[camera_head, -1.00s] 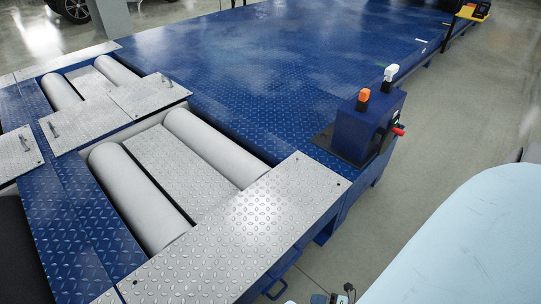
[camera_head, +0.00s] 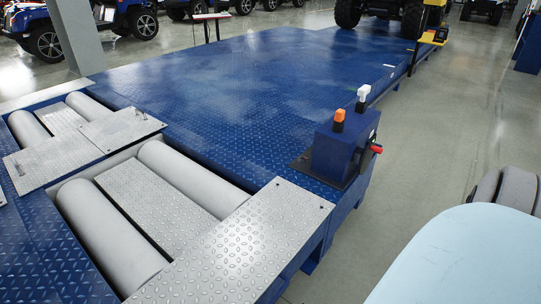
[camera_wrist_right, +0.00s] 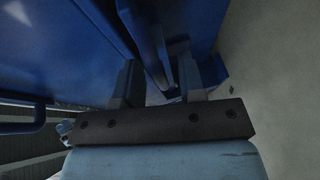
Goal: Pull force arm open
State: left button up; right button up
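The roller tester (camera_head: 230,70) is a long blue steel platform with grey rollers. I cannot pick out the force arm for certain. In the right wrist view, a narrow blue bar (camera_wrist_right: 157,45) runs along the underside of blue steelwork. My right gripper (camera_wrist_right: 160,78) has its two dark fingers apart, with the bar's near end between or behind them. I cannot tell whether they touch it. A blue handle-like bar (camera_wrist_right: 22,128) shows at the left of that view. My left gripper is not in view.
A blue control box (camera_head: 345,148) with orange, white and red knobs stands on the platform's right edge. Grey tread plates (camera_head: 240,240) cover the near corner. Grey floor (camera_head: 440,130) lies open to the right. Parked vehicles (camera_head: 125,18) stand at the back.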

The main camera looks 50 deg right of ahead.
jog(key=shift+w, duration=0.15)
grip_shut()
